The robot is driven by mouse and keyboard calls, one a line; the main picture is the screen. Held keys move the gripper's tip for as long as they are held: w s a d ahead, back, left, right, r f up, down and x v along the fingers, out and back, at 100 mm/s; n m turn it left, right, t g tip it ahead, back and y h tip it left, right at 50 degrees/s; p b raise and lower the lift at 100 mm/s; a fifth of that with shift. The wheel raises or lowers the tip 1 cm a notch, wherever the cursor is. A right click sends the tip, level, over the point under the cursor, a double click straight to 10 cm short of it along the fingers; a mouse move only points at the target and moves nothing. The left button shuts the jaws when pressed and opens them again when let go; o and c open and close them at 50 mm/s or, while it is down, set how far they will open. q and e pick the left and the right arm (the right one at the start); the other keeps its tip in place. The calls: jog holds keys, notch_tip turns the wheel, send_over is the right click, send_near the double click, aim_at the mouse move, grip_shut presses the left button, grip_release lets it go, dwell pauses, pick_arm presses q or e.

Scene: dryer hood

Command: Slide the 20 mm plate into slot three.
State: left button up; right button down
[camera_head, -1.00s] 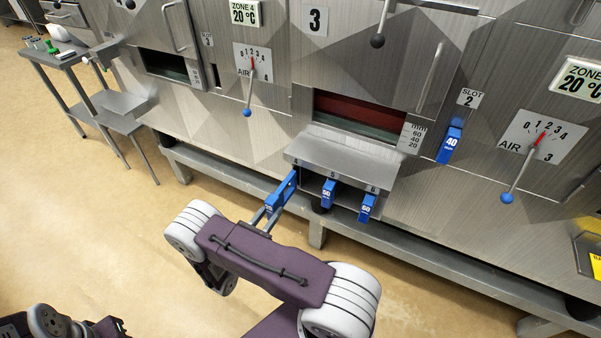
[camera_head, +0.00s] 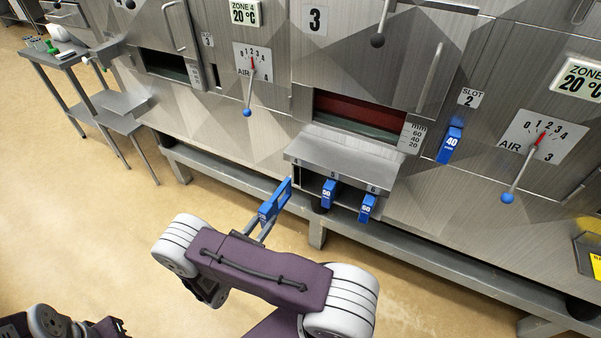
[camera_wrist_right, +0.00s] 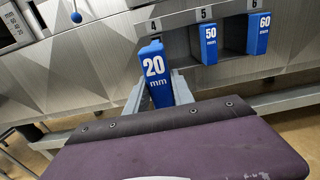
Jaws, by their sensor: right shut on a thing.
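The blue 20 mm plate (camera_head: 279,197) is in my right gripper (camera_head: 258,228), at the compartment marked 4 of the grey rack (camera_head: 340,152). The right wrist view shows the plate's "20 mm" face (camera_wrist_right: 155,67) upright between the fingers (camera_wrist_right: 158,98). Its far end is close to the rack's front; I cannot tell whether it is fully clear. A small sign that seems to read slot 3 (camera_head: 207,40) is on the oven front, up and left of the plate. My left gripper is out of view; only part of that arm shows bottom left.
Blue plates marked 50 (camera_head: 328,194) and 60 (camera_head: 368,208) sit in compartments 5 and 6. A blue 40 plate (camera_head: 450,146) is in slot 2 at right. A lever with a blue knob (camera_head: 247,112) hangs between the rack and slot 3. Open floor lies left of my right arm.

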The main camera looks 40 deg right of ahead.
jog(key=b+v, duration=0.1)
jog(key=v, duration=0.9)
